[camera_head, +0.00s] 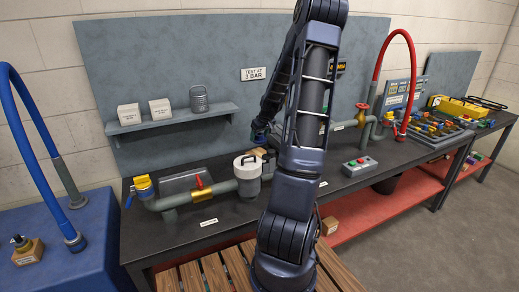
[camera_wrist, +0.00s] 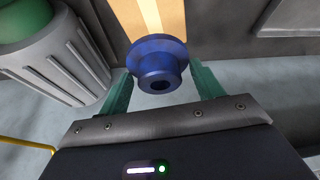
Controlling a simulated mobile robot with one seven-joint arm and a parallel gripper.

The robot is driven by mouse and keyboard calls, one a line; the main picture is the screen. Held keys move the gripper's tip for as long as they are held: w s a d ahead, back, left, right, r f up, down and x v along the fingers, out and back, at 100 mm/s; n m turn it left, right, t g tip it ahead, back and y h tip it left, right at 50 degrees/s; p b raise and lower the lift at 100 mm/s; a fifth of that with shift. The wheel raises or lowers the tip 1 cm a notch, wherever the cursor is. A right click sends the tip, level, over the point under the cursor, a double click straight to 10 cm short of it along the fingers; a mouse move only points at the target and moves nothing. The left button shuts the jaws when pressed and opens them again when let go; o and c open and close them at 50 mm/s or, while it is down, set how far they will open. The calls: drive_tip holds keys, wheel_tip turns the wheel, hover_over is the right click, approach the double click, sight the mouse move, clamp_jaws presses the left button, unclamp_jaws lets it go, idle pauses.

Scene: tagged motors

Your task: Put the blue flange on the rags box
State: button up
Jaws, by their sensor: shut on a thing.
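The blue flange (camera_wrist: 158,62) is a round blue piece with a wide rim and a narrower hub with a dark bore. It sits between the green fingers of my gripper (camera_wrist: 162,82), which is shut on it. A tan box with a pale stripe (camera_wrist: 157,16) lies beyond the flange in the wrist view; whether they touch, I cannot tell. My gripper there is largely hidden behind my arm.
A grey ribbed body with a green part (camera_wrist: 55,62) stands close left in the wrist view. On the bench are a white-topped canister (camera_head: 248,174), a pipe with a red-handled valve (camera_head: 201,193) and a button box (camera_head: 359,166). A wall shelf (camera_head: 172,119) holds white boxes.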

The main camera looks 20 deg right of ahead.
sight(258, 153)
drive_tip(key=shift+f, duration=3.75)
drive_tip(key=shift+f, duration=0.1)
drive_tip(key=o, duration=1.3)
